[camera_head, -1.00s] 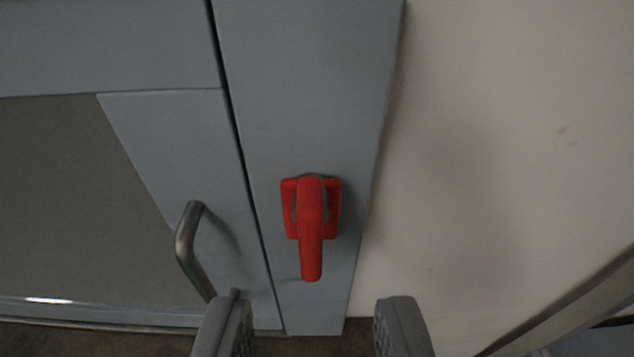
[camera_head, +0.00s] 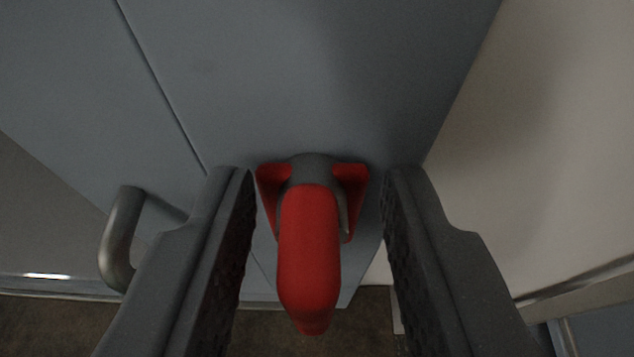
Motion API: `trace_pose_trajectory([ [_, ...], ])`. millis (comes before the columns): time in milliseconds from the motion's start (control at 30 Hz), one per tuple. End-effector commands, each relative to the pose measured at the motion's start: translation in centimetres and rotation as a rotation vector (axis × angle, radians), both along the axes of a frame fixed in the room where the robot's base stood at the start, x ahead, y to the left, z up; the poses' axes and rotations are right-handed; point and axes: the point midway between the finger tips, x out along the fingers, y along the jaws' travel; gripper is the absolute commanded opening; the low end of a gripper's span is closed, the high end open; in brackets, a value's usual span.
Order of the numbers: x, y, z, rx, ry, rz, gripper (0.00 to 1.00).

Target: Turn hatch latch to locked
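The hatch latch (camera_head: 308,250) is a red lever on a grey pivot with red side guards, mounted on a blue-grey panel (camera_head: 300,90). Its handle points down in the picture and toward the camera. My gripper (camera_head: 316,190) is open, with one dark finger on each side of the latch. A gap shows between each finger pad and the red handle, so neither pad visibly touches it. The panel behind the lower handle is partly hidden.
A metal bar handle (camera_head: 122,240) sticks out from the hatch door (camera_head: 90,110) left of my left finger. A seam separates door and panel. A pale wall (camera_head: 550,160) lies to the right. Brown floor (camera_head: 130,325) shows at the bottom.

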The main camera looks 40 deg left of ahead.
Motion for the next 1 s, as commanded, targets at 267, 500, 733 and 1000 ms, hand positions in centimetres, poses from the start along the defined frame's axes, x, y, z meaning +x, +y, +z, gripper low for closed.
trace_pose_trajectory([
  [267, 0.13, 0.15, -0.06, 0.002, 0.0, 0.001, 0.33],
  [500, 0.13, 0.1, -0.1, 0.001, 0.001, 0.001, 0.0],
  [733, 0.14, -0.33, -0.08, 0.01, 0.006, -0.004, 0.0],
  [1000, 0.31, -0.58, -0.2, 0.091, 0.07, -0.006, 0.0],
])
